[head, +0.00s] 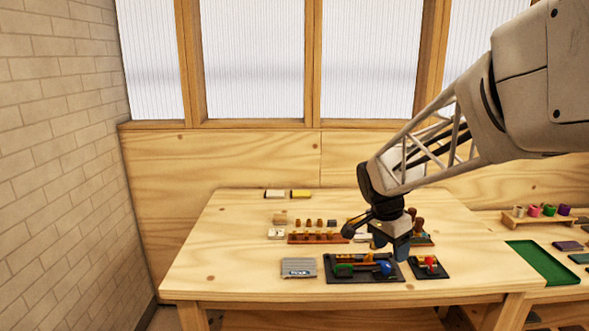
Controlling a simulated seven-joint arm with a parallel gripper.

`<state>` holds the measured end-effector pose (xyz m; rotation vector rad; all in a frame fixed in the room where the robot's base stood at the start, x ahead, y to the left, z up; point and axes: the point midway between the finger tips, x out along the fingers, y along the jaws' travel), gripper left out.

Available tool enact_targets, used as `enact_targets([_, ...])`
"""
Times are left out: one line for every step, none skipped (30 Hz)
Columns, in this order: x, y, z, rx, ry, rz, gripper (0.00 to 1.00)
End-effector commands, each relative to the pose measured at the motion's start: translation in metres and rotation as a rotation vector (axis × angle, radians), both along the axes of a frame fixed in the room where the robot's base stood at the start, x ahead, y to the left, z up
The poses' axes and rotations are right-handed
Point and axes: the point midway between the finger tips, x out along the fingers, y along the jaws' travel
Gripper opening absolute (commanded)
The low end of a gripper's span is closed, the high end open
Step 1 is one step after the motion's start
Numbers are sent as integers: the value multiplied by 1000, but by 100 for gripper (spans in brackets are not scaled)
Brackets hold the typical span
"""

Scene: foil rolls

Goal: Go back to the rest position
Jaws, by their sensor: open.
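My gripper (391,247) hangs from my arm over the right half of the wooden table (230,262), fingers pointing down. It is open, and I see nothing held in it. It is just behind and above a dark tray (335,275) that holds a green piece (344,270), a blue piece (385,268) and a long yellow-orange piece. The gripper hides part of the area behind this tray. I cannot tell whether its fingertips touch anything.
A grey ribbed block (298,267) lies left of the tray; a small dark tray (428,267) with red and yellow pieces lies right. Behind stand a wooden rack (318,238) with several small pegs and blocks. A green tray (543,262) is on the right-hand surface. The table's left side is clear.

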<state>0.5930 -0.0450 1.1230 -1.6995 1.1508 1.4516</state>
Motion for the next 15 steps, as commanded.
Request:
enact_targets([-16, 2, 7, 8, -1, 49, 60])
enact_targets([-24, 3, 10, 15, -1, 81, 60])
enact_targets([-36, 5, 14, 22, 0, 127, 60])
enact_targets([-45, 6, 16, 27, -1, 161, 60])
enact_targets([-53, 8, 18, 32, 0, 194, 60])
enact_targets([-65, 10, 22, 38, -1, 240, 60])
enact_targets([-74, 11, 24, 43, -2, 273, 60])
enact_targets([-83, 12, 25, 46, -2, 307, 60])
enact_targets([-95, 14, 28, 50, -4, 352, 60])
enact_targets([-103, 15, 28, 55, -4, 386, 60])
enact_targets([-112, 16, 30, 58, -6, 420, 60])
enact_targets([-124, 18, 31, 61, -7, 466, 60])
enact_targets([-133, 19, 32, 64, -9, 500, 60])
enact_targets([-141, 21, 33, 66, -12, 533, 60])
enact_targets([-153, 23, 33, 68, -14, 580, 60])
